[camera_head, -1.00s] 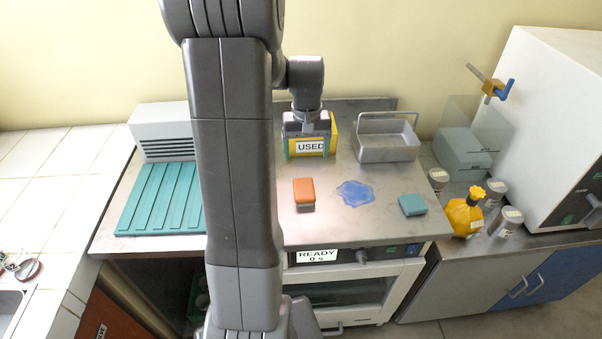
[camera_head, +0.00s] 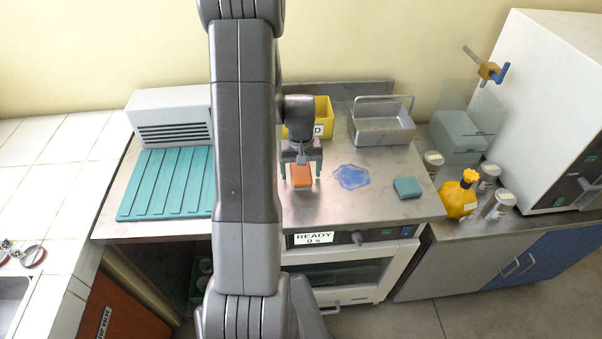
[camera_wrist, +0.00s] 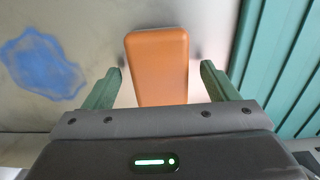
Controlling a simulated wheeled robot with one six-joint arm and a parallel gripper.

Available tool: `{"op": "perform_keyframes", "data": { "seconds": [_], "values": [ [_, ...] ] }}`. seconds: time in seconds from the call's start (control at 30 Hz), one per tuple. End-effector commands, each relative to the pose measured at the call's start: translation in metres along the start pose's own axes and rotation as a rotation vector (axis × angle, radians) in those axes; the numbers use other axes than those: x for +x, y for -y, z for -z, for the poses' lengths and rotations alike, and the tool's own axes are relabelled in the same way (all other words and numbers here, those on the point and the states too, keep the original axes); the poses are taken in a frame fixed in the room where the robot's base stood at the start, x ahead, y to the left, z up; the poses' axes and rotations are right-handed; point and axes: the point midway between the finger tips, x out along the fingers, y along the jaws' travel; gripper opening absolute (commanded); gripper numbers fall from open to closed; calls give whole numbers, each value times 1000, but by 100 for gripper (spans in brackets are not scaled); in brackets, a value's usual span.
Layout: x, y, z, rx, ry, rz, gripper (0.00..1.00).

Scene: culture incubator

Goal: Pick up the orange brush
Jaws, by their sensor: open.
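The orange brush (camera_head: 301,176) is a block with an orange top and rounded corners, standing on the metal bench top. My gripper (camera_head: 302,174) is over it with its teal fingers apart, one on each side. In the wrist view the brush (camera_wrist: 158,66) lies between the two fingertips of my gripper (camera_wrist: 160,78), with a gap on both sides. The fingers do not touch it in that view. How far down the fingers reach beside it is hard to tell.
A blue spill (camera_head: 351,177) and a teal block (camera_head: 407,187) lie right of the brush. Behind stand a yellow bin (camera_head: 322,108) and a grey basket (camera_head: 382,132). A ribbed teal mat (camera_head: 165,185) lies to the left. A yellow bottle (camera_head: 457,198) stands farther right.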

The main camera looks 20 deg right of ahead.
Motion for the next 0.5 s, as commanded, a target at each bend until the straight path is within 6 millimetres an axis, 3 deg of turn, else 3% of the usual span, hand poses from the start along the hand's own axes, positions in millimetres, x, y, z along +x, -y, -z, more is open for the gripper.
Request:
{"op": "perform_keyframes", "data": {
  "seconds": [0.37,0.5],
  "values": [
    [8,0,0,0,0,0,78],
    [8,0,0,1,0,0,51]
  ]
}}
